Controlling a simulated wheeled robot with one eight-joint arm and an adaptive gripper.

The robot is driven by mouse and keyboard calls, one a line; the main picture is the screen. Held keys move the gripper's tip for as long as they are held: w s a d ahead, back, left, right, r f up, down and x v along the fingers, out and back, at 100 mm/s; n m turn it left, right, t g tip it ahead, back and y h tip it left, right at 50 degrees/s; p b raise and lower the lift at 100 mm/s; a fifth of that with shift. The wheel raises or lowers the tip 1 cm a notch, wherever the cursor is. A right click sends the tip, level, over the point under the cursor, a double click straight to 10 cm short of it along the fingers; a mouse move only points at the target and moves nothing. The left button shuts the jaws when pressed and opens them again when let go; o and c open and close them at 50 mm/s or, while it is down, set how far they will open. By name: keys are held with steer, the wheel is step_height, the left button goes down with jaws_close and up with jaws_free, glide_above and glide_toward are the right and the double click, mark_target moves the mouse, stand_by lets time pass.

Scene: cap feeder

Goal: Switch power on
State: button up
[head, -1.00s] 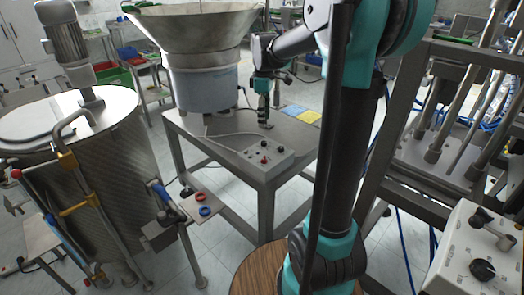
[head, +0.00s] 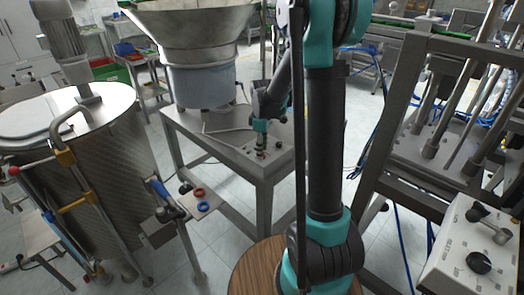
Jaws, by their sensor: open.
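A light grey control box (head: 279,153) with small knobs and buttons sits on the front part of the metal table in the head view. My gripper (head: 261,151) is open and points down at the middle of this box. Its fingertips are at or just above the box's top, close to the red and black controls. I cannot tell whether they touch. My gripper hides part of the box's top, and the controls are too small to read.
The metal table (head: 262,177) carries a large metal feeder bowl (head: 200,35) left of my gripper. A steel drum (head: 100,165) with pipes stands at the left. A metal frame (head: 395,110) and another control box (head: 475,250) stand at the right.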

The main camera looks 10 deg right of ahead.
steer(key=shift+f, duration=0.35)
steer(key=shift+c, duration=0.5)
jaws_close()
steer(key=shift+m, duration=0.4)
steer(key=m, duration=0.5)
steer(key=shift+m, duration=0.3)
steer(key=m, duration=0.5)
steer(key=shift+m, duration=0.4)
